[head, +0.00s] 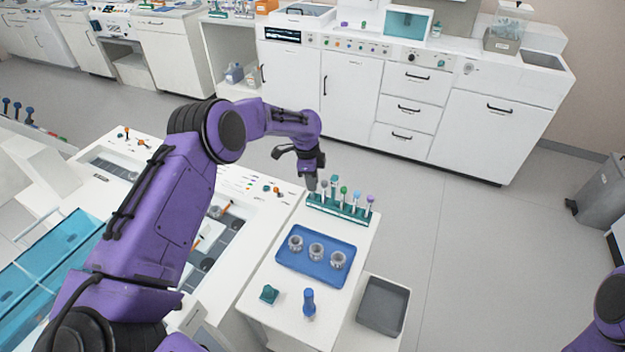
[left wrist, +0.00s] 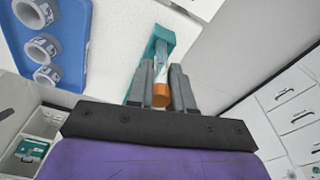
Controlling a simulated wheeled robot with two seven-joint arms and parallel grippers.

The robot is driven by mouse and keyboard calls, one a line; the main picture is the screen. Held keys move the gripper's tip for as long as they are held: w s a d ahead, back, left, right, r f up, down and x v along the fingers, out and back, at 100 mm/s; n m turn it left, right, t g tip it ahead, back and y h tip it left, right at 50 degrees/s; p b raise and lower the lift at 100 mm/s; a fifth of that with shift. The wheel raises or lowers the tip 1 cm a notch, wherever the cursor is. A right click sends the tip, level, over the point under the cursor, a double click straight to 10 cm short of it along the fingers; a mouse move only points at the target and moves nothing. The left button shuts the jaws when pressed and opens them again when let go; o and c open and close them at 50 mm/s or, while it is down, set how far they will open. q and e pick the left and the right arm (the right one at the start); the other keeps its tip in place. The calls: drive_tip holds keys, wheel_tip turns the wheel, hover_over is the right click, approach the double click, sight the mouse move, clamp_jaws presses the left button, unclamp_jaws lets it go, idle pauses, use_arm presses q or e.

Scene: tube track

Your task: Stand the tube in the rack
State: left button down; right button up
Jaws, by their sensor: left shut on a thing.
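The teal rack (head: 340,211) stands at the back of the small white table and holds several upright tubes with coloured caps. My left gripper (head: 312,186) is at the rack's left end. In the left wrist view my left gripper (left wrist: 161,88) is shut on a clear tube (left wrist: 160,72) with an orange cap (left wrist: 160,96). The tube's far end points at the teal rack (left wrist: 150,52); I cannot tell whether it is inside a hole. In the head view the gripper hides this tube. My right gripper is out of view.
A blue tray (head: 292,268) with three grey ring-shaped holders lies in front of the rack. A blue-capped item (head: 309,303) and a small teal block (head: 269,294) are nearer me. A grey bin (head: 383,305) is at the right. White cabinets (head: 350,100) line the back.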

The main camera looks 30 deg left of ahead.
use_arm(q)
drive_tip(key=c, duration=0.9)
unclamp_jaws()
drive_tip(key=shift+c, duration=0.2)
drive_tip(key=shift+r, duration=0.15)
wheel_tip(320, 180, up, 10)
drive_tip(key=a+b, duration=0.1)
drive_tip(key=b, duration=0.1)
drive_tip(key=shift+s, duration=0.2)
drive_tip(key=shift+a+r, duration=0.1)
